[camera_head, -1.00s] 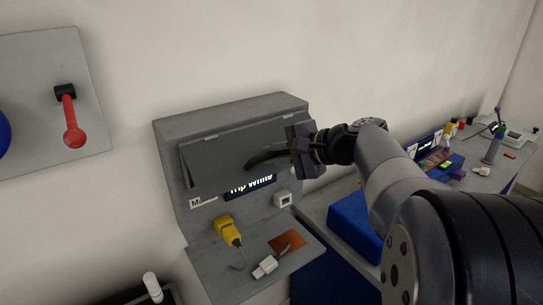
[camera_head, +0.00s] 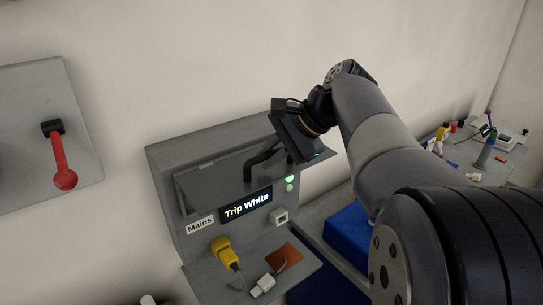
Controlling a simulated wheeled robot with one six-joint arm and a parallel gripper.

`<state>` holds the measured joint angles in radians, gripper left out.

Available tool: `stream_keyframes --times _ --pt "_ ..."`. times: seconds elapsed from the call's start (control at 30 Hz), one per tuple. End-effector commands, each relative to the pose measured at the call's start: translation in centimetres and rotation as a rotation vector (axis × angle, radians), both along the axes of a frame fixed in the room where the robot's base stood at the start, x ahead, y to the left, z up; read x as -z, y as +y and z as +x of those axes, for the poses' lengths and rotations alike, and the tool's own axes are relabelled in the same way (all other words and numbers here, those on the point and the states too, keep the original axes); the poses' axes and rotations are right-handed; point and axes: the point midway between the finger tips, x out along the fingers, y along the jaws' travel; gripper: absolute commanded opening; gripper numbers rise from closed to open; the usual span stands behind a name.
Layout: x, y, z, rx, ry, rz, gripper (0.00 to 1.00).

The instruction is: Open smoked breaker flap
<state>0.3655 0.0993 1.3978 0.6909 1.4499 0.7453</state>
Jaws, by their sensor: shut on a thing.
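The smoked breaker flap (camera_head: 210,181) is a dark grey panel on the upper front of a grey wall box (camera_head: 165,157). It is tilted outward and up, and the display below it is uncovered. A black bent handle (camera_head: 262,160) sticks out from the flap. My gripper (camera_head: 284,145) is shut on the handle at its upper right end. The fingertips and the exact grip are partly hidden by the gripper body.
The box front carries a display reading "Trip White" (camera_head: 247,204), a "Mains" label (camera_head: 199,225), a yellow plug (camera_head: 223,250) and a white plug (camera_head: 263,285). A red lever (camera_head: 62,165) is on a panel at left. A blue bin (camera_head: 348,238) stands to the right.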

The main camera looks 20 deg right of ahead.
Motion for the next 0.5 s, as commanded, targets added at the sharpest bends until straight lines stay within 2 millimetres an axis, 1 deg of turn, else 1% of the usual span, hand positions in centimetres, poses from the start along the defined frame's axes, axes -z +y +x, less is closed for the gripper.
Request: stream_keyframes --times 0.47,0.5 --pt "-0.05 0.09 0.13 -0.001 0.014 -0.002 0.00" --pt "-0.04 0.09 0.13 -0.001 0.014 -0.002 0.16"
